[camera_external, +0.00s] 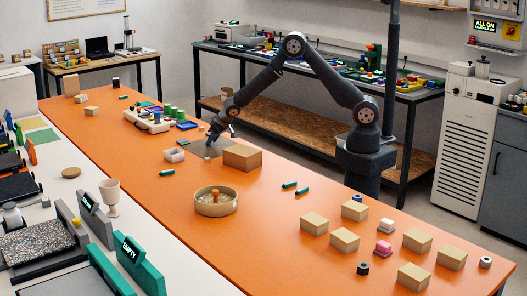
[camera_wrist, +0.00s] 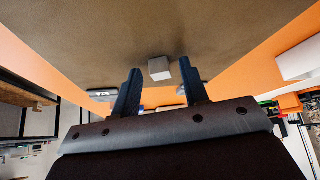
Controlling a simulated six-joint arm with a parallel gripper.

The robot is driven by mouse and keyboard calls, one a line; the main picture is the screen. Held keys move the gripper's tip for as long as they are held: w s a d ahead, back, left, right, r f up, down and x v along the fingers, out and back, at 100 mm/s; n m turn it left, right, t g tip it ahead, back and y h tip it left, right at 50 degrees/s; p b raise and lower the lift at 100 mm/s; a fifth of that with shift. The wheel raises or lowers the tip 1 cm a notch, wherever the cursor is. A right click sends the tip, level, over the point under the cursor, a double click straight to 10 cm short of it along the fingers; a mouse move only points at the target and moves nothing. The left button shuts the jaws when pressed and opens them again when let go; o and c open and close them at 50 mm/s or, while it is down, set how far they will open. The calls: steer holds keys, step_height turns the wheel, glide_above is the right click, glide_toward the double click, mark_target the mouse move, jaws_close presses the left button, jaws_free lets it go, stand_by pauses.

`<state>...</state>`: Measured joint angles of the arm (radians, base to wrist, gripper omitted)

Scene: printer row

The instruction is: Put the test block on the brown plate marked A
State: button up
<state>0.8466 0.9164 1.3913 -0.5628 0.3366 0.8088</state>
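My gripper (camera_external: 213,136) is low over a flat grey-brown plate (camera_external: 195,144) on the orange table. In the wrist view my gripper (camera_wrist: 160,78) has its two dark fingers apart. A small pale grey block (camera_wrist: 159,68) shows in the space between the fingertips, with a gap on each side. It seems to rest on the brown surface (camera_wrist: 110,40). The small block also shows as a pale spot (camera_external: 207,157) just below the gripper in the external view. No letter A is readable on the plate, and I cannot tell whether this block is the test block.
A cardboard box (camera_external: 242,157) stands close to the right of the plate. A small white tray (camera_external: 174,155) is to the left. A round tan bowl (camera_external: 215,202) stands in front. Several boxes stand at the lower right. The orange table between is mostly clear.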

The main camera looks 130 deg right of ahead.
steer(key=shift+r, duration=0.25)
steer(key=v, duration=1.1)
steer(key=shift+s+a+r, duration=0.15)
steer(key=shift+a+r, duration=0.05)
steer(key=shift+r, duration=0.15)
steer(key=shift+f, duration=0.1)
steer(key=x, duration=1.1)
steer(key=shift+d+f, duration=0.15)
steer(key=shift+f, duration=0.15)
steer(key=shift+w+d, duration=0.15)
steer(key=shift+w, duration=0.05)
steer(key=shift+r, duration=1.55)
